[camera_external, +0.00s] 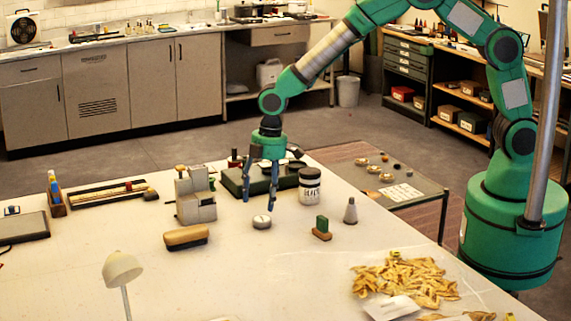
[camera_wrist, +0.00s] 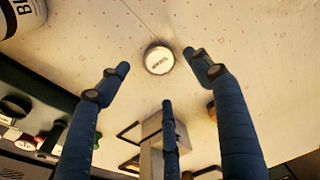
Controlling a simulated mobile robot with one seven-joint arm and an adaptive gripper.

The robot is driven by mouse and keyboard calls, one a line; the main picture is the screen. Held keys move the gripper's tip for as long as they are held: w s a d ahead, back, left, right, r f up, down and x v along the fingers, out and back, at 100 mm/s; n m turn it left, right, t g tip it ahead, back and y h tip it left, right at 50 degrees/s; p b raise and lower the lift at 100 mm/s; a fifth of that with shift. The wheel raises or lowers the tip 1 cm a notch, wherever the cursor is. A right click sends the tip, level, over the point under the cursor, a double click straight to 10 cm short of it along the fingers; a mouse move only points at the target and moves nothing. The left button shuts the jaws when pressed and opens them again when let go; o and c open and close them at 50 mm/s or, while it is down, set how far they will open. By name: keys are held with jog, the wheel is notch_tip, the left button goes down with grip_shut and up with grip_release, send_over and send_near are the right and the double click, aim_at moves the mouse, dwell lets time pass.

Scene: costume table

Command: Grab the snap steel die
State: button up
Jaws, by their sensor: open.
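A small round steel piece (camera_external: 262,222), which looks like the snap steel die, sits on the pale table with a light, marked top. In the wrist view the same round piece (camera_wrist: 159,61) shows whole, just beyond the fingertips; its lettering is too small to read. My gripper (camera_external: 259,203) points down above and slightly behind it, with its blue fingers spread. In the wrist view the open fingers of my gripper (camera_wrist: 160,76) have nothing between them and do not touch the piece.
Near the piece stand a black jar with a white label (camera_external: 310,186), a grey stepped block (camera_external: 196,198), a wooden-backed brush (camera_external: 186,237), a green-topped block (camera_external: 322,228) and a grey cone (camera_external: 351,211). A dark green tray (camera_external: 232,183) lies behind.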

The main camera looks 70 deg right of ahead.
aim_at(261, 219)
jog(key=shift+f, duration=0.35)
jog(key=shift+f, duration=0.1)
jog(key=shift+w+a+f, duration=0.1)
jog(key=shift+f, duration=1.2)
jog(key=shift+w+a+f, duration=0.1)
jog(key=shift+f, duration=1.15)
jog(key=shift+c, duration=0.5)
jog(key=c, duration=1.4)
jog(key=shift+r, duration=0.2)
notch_tip(261, 219, up, 10)
jog(key=shift+f, duration=0.15)
